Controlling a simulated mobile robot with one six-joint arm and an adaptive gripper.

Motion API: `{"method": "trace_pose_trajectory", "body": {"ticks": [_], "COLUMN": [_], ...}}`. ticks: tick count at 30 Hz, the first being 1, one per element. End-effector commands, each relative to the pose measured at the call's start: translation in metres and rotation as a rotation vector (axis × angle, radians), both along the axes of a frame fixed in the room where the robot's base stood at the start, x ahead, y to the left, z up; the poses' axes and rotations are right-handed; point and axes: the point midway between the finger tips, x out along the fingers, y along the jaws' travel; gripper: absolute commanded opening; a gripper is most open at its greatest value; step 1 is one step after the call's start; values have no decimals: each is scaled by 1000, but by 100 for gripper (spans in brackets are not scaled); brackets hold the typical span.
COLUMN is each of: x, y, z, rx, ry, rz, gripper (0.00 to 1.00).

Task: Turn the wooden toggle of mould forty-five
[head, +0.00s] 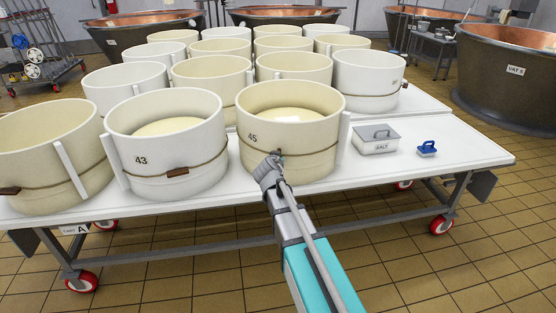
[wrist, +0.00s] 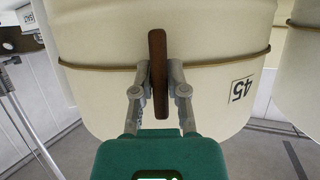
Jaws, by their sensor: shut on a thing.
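Mould forty-five (head: 312,150) is a cream round tub with a "45" label, at the front right of the white table. A cord (wrist: 100,68) runs around it. Its wooden toggle (wrist: 157,45) is a dark brown bar. In the wrist view the toggle stands across the cord, at about a right angle to it. My gripper (head: 277,158) is at the front of the mould, with one finger on each side of the toggle, shut on it. In the head view the gripper mostly hides the toggle.
Mould 43 (head: 168,150) stands close to the left, its toggle (head: 178,172) lying along its cord. A salt box (head: 376,142) and a blue-handled item (head: 427,149) lie to the right. More moulds fill the table behind. The right table end (head: 470,150) is bare.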

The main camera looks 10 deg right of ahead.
Motion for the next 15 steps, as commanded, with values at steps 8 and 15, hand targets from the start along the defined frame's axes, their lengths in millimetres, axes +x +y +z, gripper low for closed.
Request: {"method": "trace_pose_trajectory", "body": {"ticks": [8,15], "x": [-1,-1], "y": [0,0], "z": [-1,-1], "rx": [8,6], "ry": [0,0], "rz": [-3,-2], "gripper": [0,44]}}
